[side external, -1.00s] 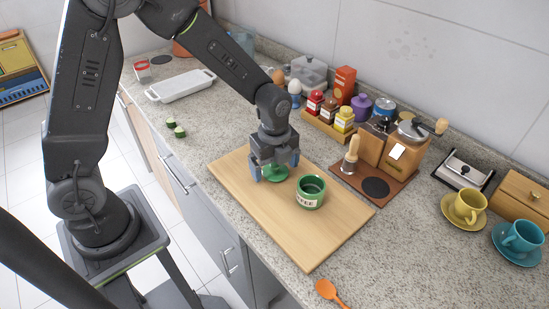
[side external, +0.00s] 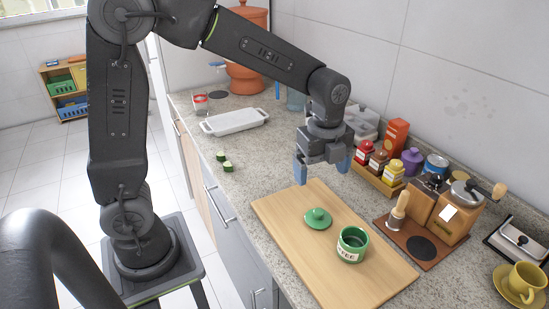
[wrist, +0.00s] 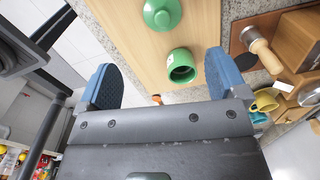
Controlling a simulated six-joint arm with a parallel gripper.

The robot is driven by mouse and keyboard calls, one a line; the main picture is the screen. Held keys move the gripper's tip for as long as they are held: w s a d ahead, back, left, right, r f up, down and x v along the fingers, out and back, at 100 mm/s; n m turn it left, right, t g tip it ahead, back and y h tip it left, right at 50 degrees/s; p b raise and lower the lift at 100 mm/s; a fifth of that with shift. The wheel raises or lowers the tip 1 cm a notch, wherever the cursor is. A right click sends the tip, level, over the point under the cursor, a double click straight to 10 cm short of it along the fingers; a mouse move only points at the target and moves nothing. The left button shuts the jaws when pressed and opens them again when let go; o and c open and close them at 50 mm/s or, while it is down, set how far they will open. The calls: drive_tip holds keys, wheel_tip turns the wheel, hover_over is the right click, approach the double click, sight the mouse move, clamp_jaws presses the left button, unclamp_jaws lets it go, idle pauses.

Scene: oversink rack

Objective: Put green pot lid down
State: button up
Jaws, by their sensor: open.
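The green pot lid (side external: 318,219) lies flat on the wooden board, knob up, just left of the green pot. It also shows in the wrist view (wrist: 162,14) at the top. The green pot (side external: 352,245) stands upright and uncovered on the board, with white lettering on its side; its open mouth shows in the wrist view (wrist: 181,66). My gripper (side external: 323,173) is open and empty, raised above the far end of the board and apart from the lid. Its blue fingers stand wide apart in the wrist view (wrist: 162,85).
The wooden board (side external: 300,250) has free room around the lid and pot. To the right are a coffee grinder (side external: 450,212), a tamper (side external: 398,213) on a brown mat, and a spice jar rack (side external: 378,180). A white dish (side external: 235,122) and cucumber pieces (side external: 225,162) lie farther back.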

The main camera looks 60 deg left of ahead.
drive_tip(key=s+a+r+n+t, duration=0.1)
drive_tip(key=s+r+n+t, duration=0.1)
drive_tip(key=s+n, duration=0.6)
drive_tip(key=s+a+r+n+t, duration=0.2)
drive_tip(key=s+r+n, duration=0.3)
drive_tip(key=s+n, duration=0.3)
drive_tip(key=n+t, duration=0.1)
drive_tip(key=n, duration=0.2)
drive_tip(key=shift+s+n, duration=0.15)
drive_tip(key=shift+n, duration=0.15)
